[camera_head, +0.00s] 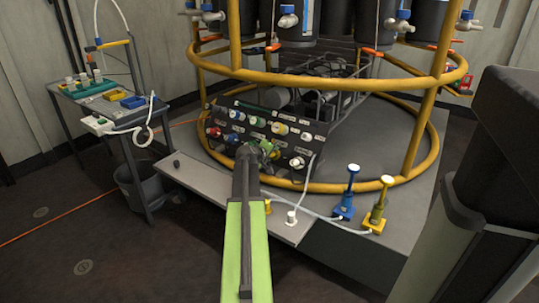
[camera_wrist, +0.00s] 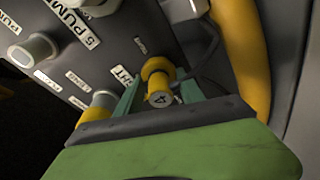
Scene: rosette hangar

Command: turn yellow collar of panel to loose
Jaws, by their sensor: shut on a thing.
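The dark panel (camera_head: 262,135) stands tilted on the platform, with rows of coloured fittings and white labels. In the wrist view, a yellow collar (camera_wrist: 157,66) sits on the panel around a fitting with a grey end marked 4. My gripper (camera_wrist: 160,82) has its green fingers on both sides of this collar and is shut on it. In the head view, my gripper (camera_head: 258,148) is at the panel's lower middle and hides the collar it holds. Another fitting with a yellow band (camera_wrist: 96,112) is left of my fingers in the wrist view.
A yellow tube frame (camera_head: 330,82) rings the platform; its pipe (camera_wrist: 238,50) passes close right of my gripper. Blue (camera_head: 347,195) and yellow (camera_head: 377,207) upright fittings stand at the right edge. A side table (camera_head: 110,105) with trays stands left.

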